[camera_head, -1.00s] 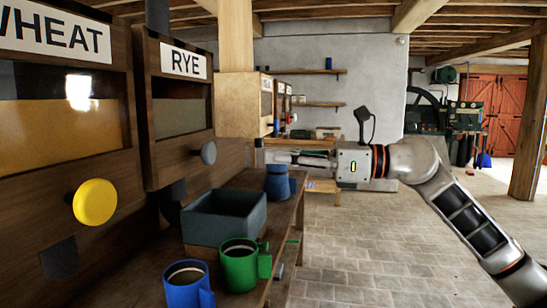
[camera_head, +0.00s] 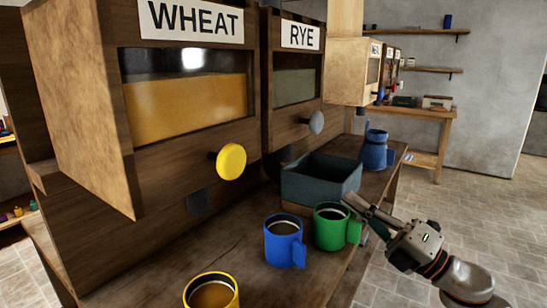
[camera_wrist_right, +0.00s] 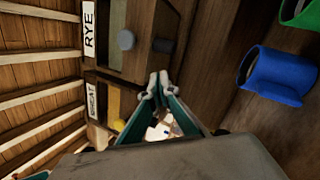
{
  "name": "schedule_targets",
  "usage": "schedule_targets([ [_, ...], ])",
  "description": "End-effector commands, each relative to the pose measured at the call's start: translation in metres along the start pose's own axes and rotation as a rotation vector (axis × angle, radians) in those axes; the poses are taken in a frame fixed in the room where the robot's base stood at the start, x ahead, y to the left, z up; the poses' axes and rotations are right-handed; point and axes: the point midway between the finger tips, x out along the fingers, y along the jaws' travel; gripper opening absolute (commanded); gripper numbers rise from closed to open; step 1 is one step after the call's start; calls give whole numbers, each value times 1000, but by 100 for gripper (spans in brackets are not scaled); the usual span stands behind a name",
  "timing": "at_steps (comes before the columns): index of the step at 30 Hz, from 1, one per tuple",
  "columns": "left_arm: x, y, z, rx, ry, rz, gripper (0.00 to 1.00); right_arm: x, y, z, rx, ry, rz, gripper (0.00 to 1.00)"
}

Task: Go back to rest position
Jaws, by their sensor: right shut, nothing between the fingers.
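My right gripper (camera_head: 350,203) is at the right of the bench in the head view, close to the green mug (camera_head: 329,230) and in front of the dark grey bin (camera_head: 318,183). Its fingers are shut and empty; in the right wrist view the fingertips (camera_wrist_right: 158,82) meet. I cannot tell from the head view whether the fingers touch the green mug. My left gripper is not in view.
A blue mug (camera_head: 284,243) and a yellow mug (camera_head: 211,292) stand on the bench. A blue jug (camera_head: 375,150) stands behind the bin. The WHEAT dispenser (camera_head: 192,95) and RYE dispenser (camera_head: 297,90) line the back. Open stone floor (camera_head: 478,200) lies to the right.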

Motion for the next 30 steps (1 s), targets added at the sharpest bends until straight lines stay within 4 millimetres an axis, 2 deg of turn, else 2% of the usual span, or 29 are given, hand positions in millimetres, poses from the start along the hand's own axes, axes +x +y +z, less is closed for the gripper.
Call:
schedule_targets([
  [5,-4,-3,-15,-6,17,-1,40,-42,-56,-22,366,-198,-59,0],
  [11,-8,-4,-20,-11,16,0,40,-111,-130,-64,755,-451,-167,0],
  [14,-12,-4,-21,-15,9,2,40,-154,-164,-96,942,-588,-235,0],
  [18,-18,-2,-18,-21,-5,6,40,-221,-205,-153,1189,-788,-340,0],
  [21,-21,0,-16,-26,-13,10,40,-268,-224,-200,1343,-926,-415,0],
  [24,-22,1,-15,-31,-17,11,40,-308,-233,-242,1467,-1044,-479,0],
  [27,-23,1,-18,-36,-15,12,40,-337,-236,-276,1556,-1134,-529,0],
  [30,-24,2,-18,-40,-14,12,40,-355,-237,-298,1609,-1190,-560,0],
])
